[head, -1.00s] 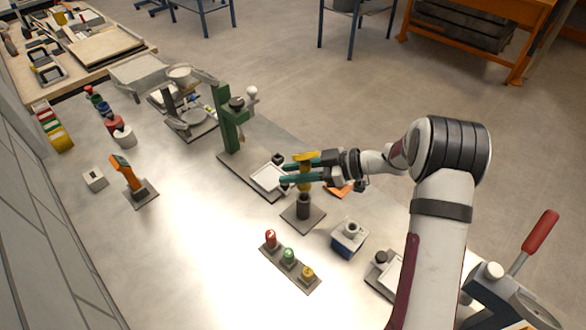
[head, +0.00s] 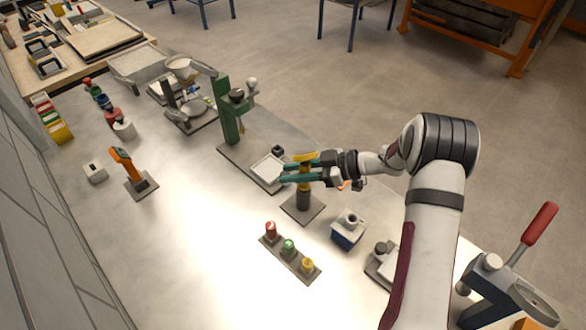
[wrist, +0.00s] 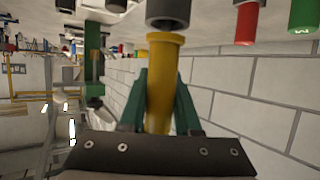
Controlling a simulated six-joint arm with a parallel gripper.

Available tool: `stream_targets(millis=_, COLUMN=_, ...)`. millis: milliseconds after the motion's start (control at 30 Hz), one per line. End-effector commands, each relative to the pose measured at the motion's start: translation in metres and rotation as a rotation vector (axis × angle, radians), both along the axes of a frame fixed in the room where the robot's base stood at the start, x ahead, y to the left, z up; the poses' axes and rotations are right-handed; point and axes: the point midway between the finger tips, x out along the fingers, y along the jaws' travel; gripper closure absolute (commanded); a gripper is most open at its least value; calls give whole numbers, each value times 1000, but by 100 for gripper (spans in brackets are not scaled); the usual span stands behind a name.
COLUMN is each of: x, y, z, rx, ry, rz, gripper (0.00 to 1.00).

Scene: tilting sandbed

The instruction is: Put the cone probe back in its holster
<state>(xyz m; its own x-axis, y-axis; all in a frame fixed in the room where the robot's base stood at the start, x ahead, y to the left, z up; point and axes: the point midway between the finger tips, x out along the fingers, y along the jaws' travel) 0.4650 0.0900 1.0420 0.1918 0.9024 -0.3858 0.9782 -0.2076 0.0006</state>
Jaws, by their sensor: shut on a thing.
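The cone probe (head: 304,157) is a yellow rod with a wider end, and it also shows in the wrist view (wrist: 160,85). My gripper (head: 284,174) is shut on it with green fingers and holds it upright. The holster (head: 304,201) is a dark cylinder on a flat grey plate, directly below the probe. In the wrist view the holster's dark round end (wrist: 168,12) lies right by the probe's flanged yellow end. Whether the probe's tip is inside the holster I cannot tell; the tip is hidden.
Red, green and yellow buttons (head: 289,248) stand in front. A blue-and-white block (head: 348,229) is close on the right. A white tray (head: 268,170) and green stand (head: 228,115) lie behind left. An orange handheld tool (head: 125,165) stands left. The front-left bench is clear.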

Motion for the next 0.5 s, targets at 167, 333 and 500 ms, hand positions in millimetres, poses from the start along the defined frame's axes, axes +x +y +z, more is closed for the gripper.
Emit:
stream_targets(millis=167, x=0, y=0, z=-6, rx=0, ry=2, rz=-1, gripper=100)
stream_targets(millis=333, x=0, y=0, z=-8, rx=0, ry=1, rz=0, gripper=100)
stream_targets(millis=500, x=0, y=0, z=-8, rx=0, ry=0, rz=0, gripper=100)
